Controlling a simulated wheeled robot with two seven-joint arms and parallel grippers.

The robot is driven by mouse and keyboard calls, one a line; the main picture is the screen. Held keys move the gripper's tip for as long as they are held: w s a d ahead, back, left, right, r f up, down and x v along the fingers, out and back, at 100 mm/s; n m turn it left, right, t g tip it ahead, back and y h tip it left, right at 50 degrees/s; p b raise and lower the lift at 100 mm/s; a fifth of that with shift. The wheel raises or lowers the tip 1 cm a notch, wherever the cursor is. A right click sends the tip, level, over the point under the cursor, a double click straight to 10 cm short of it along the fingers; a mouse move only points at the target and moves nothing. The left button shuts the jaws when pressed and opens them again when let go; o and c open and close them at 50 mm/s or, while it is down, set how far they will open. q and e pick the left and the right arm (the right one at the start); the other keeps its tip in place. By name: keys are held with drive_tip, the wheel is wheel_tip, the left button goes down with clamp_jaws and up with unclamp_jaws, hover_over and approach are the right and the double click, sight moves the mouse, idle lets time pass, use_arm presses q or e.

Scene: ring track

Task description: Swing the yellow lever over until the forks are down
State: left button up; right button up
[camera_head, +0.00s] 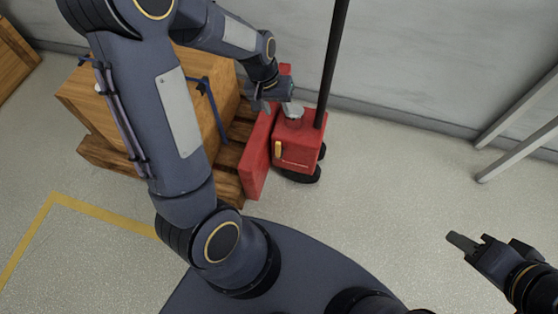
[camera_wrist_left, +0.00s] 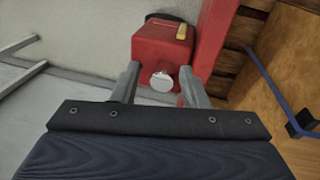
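The yellow lever (camera_head: 278,150) is on the front face of the red pallet jack housing (camera_head: 300,143), and it also shows in the left wrist view (camera_wrist_left: 182,31). A black pole rises from the housing. My left gripper (camera_head: 285,103) is above the housing, near a pale round metal part (camera_head: 293,111) on its top. In the left wrist view my left gripper (camera_wrist_left: 163,78) has its fingers apart, one on each side of that metal part; contact cannot be told. It is apart from the lever. The forks are hidden. My right gripper (camera_head: 465,244) is far from the jack at lower right.
A wooden crate (camera_head: 88,95) strapped in blue stands on a wooden pallet (camera_head: 110,161) left of the jack. A grey wall is behind. Pale rails (camera_head: 520,150) stand at the right. The floor (camera_head: 370,190) between jack and right gripper is clear.

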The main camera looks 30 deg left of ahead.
use_arm(q)
drive_tip(key=g+y+b, duration=0.1)
drive_tip(key=y+b, duration=0.1)
drive_tip(key=b, duration=0.4)
hover_over(278, 147)
drive_tip(key=f, duration=1.9)
drive_tip(key=shift+w+a+f, duration=0.15)
drive_tip(key=shift+w+f, duration=0.2)
drive_tip(key=shift+w, duration=0.05)
drive_tip(key=shift+m, duration=0.3)
wheel_tip(278, 147, down, 7)
drive_tip(key=b, duration=0.2)
drive_tip(key=shift+f+b, duration=0.15)
drive_tip(key=shift+b, duration=0.15)
use_arm(e)
wheel_tip(278, 147, down, 11)
drive_tip(key=shift+f, duration=0.2)
use_arm(q)
clamp_jaws()
